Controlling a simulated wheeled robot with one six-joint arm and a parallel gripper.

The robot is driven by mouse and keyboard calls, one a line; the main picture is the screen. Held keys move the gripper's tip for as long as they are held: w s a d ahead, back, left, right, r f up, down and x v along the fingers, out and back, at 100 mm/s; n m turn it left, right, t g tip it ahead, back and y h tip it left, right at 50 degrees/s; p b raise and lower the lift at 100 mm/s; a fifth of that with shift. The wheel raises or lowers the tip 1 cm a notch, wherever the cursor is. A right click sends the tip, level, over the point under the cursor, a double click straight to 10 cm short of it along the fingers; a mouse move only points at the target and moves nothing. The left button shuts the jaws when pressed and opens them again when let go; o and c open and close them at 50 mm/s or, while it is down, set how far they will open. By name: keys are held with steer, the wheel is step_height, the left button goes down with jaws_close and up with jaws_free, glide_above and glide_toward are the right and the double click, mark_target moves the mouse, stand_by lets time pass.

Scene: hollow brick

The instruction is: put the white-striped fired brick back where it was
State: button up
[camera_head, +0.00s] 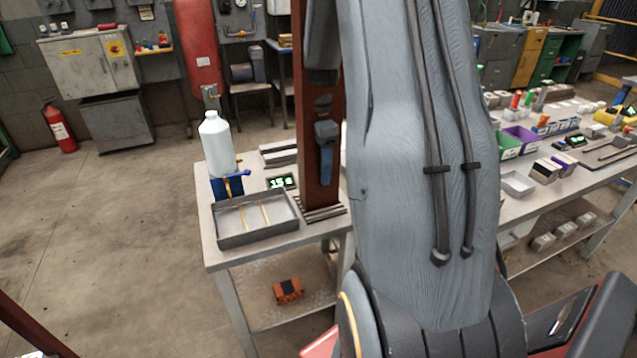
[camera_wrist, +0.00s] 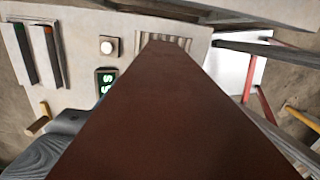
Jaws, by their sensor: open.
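I cannot make out the white-striped fired brick for sure in either view. In the head view an orange-red block with dark patches (camera_head: 288,290) lies on the lower shelf of the near bench. It is too small to show whether it has white stripes. My gripper's fingers do not show clearly in either view. In the head view my grey arm fills the middle and runs out of the top edge. In the wrist view a red-brown post (camera_wrist: 165,120) fills the centre and hides much of the bench below.
The post (camera_head: 318,95) stands on the near bench. At right, another bench holds a purple bin (camera_head: 520,138). The left floor is open.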

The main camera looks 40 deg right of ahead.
mark_target(319, 186)
step_height(319, 186, up, 4)
steer(key=s+a+f+m, duration=0.1)
steer(key=s+a+m, duration=0.4)
steer(key=a, duration=0.3)
steer(key=s+a+m, duration=0.5)
steer(key=a, duration=0.4)
steer(key=s+a+f+m+t, duration=0.1)
steer(key=s+a+m, duration=0.4)
steer(key=a, duration=0.3)
steer(key=shift+s+a+f+b, duration=0.15)
steer(key=shift+f+b, duration=0.15)
steer(key=shift+b, duration=0.1)
